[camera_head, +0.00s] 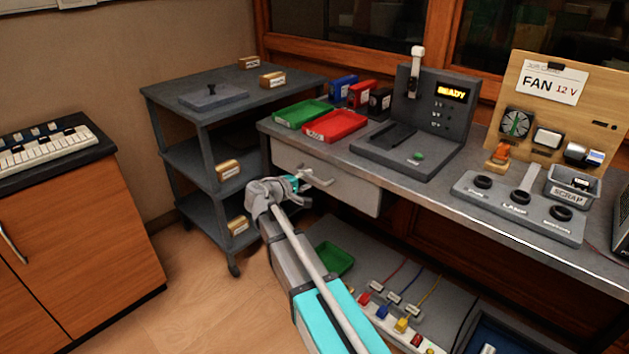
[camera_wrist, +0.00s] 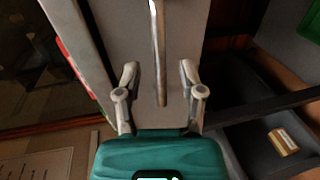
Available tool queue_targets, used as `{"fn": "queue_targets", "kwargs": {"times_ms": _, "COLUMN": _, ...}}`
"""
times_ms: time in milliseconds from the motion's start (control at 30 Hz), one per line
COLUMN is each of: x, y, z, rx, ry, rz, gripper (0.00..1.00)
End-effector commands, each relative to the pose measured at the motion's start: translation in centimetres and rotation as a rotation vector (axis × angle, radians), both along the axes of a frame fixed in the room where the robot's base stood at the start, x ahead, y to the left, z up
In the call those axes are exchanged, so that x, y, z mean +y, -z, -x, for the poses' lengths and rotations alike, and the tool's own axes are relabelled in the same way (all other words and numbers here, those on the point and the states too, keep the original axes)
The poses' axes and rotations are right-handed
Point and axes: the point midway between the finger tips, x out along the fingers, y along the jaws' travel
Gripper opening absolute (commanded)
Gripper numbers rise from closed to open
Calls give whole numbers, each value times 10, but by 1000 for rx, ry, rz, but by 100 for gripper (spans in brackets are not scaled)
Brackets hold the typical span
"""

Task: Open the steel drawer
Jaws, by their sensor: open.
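The steel drawer (camera_head: 350,193) is a pale grey front under the left part of the metal workbench, and it looks shut. Its front also fills the middle of the wrist view (camera_wrist: 185,30). The handle (camera_wrist: 158,45) is a thin metal bar on that front. My gripper (camera_head: 318,180) is in front of the drawer, with its fingers towards it. In the wrist view my gripper (camera_wrist: 159,76) is open, with the end of the bar between its two fingers. Neither finger visibly touches the bar. My gripper hides part of the handle in the head view.
The workbench (camera_head: 440,192) carries a green tray (camera_head: 302,113), a red tray (camera_head: 335,126) and a dark device. A grey shelf cart (camera_head: 205,155) stands left of the drawer. A lower shelf (camera_head: 385,275) holds a green bin and coloured plugs. Open floor lies at left.

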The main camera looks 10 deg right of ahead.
Motion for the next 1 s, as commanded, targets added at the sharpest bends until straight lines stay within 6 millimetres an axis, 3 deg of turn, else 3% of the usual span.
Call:
{"fn": "queue_targets", "kwargs": {"times_ms": 300, "x": -21, "y": 6, "z": -15, "rx": 0, "ry": 1, "rz": 0, "gripper": 51}}
{"fn": "queue_targets", "kwargs": {"times_ms": 667, "x": -23, "y": 6, "z": -16, "rx": 0, "ry": 0, "rz": 0, "gripper": 51}}
{"fn": "queue_targets", "kwargs": {"times_ms": 933, "x": -23, "y": 6, "z": -16, "rx": 0, "ry": 0, "rz": 0, "gripper": 1}}
{"fn": "queue_targets", "kwargs": {"times_ms": 1000, "x": -23, "y": 6, "z": -16, "rx": 0, "ry": 0, "rz": 0, "gripper": 0}}
